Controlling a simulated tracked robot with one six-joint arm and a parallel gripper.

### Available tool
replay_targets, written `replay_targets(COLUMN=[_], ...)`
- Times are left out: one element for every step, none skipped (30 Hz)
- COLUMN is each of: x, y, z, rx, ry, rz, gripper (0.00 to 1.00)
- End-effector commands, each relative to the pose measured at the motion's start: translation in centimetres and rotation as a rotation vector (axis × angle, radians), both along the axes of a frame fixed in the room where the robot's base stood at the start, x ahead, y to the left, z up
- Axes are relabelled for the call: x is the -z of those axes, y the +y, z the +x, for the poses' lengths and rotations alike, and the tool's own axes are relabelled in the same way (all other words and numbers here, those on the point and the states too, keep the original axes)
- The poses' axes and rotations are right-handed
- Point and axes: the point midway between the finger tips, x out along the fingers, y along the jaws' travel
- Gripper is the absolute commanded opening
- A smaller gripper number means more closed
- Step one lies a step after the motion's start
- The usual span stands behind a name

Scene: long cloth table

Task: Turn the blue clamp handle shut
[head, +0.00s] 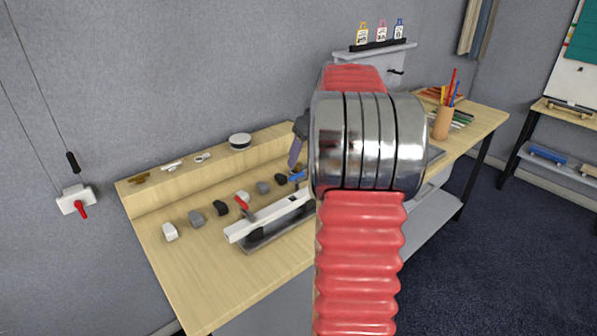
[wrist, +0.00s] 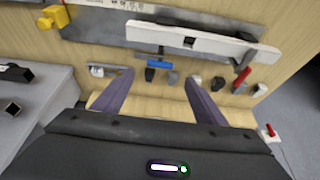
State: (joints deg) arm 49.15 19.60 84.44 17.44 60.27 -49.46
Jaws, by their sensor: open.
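The blue clamp handle (wrist: 158,64) lies between the tips of my gripper (wrist: 158,75) in the wrist view, beside the white bar. In the head view the blue handle (head: 297,177) shows just left of my arm, lying roughly along the white bar (head: 270,215). My gripper is open, with its two dark fingers spread; whether either touches the handle I cannot tell. In the head view one finger (head: 296,150) shows above the handle, and the rest of the gripper is hidden behind my arm. The white bar (wrist: 190,38) rests over a grey metal plate (wrist: 90,25).
A red handle (head: 242,204) stands up at the bar's other end. Several small white, grey and black blocks (head: 196,219) line the bench near the raised wooden ledge (head: 180,180). A yellow part (wrist: 52,17) sits at upper left in the wrist view. A pencil cup (head: 442,122) stands farther right.

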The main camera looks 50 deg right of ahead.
Motion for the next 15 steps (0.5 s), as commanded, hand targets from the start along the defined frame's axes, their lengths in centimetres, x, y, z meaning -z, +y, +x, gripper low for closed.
replay_targets(x=[0.8,1.2,1.8,2.2,2.7,3.3,3.7,4.1,4.7,5.1,5.5,5.9,6.2,6.5,6.9], y=[0.0,0.0,0.0,0.0,-0.1,-0.1,-0.1,-0.1,-0.2,-0.2,-0.2,-0.2,-0.3,-0.3,-0.3], z=[0.3,0.5,0.7,0.9,1.1,1.3,1.5,1.7,1.9,2.1,2.2,2.4,2.6,2.7,2.8], rx=[-0.001,-0.001,-0.001,-0.001,-0.001,-0.001,-0.001,-0.001,-0.001,-0.001,-0.001,0.000,0.000,0.000,0.001], ry=[0.002,0.002,0.002,0.002,0.002,0.003,0.003,0.002,0.002,0.002,0.002,0.001,0.001,0.001,0.001], rz=[0.002,0.002,0.002,0.002,0.002,0.002,0.003,0.002,0.002,0.002,0.002,0.001,0.001,0.001,0.001], gripper=[0.66,0.66,0.66,0.66,0.66,0.66,0.66,0.66,0.66,0.66,0.66,0.66,0.66,0.66,0.66])
